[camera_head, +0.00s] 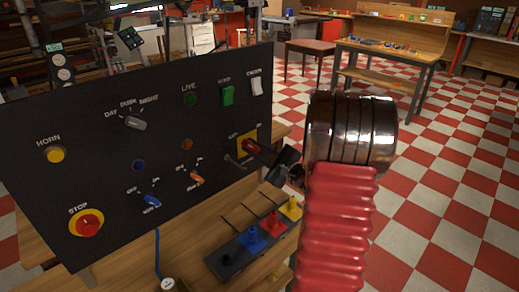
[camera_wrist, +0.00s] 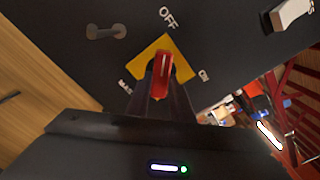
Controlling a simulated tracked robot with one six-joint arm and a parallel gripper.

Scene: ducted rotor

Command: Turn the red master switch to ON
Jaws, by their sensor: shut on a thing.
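The red master switch (camera_wrist: 162,72) is a red handle on a yellow plate (camera_wrist: 183,68) on the black panel. In the wrist view the handle stands about upright, its upper end towards the OFF label; another label, seemingly ON, is at the plate's right corner. My gripper (camera_wrist: 160,92) is shut on the red handle, with dark fingers on both sides of its lower part. In the head view the yellow plate (camera_head: 249,135) is at the panel's right, and my gripper (camera_head: 276,160) reaches it from the right. My arm partly hides the switch there.
A small metal toggle (camera_wrist: 106,32) is close beside the plate. A dark holder (camera_head: 232,262) with coloured pieces stands below.

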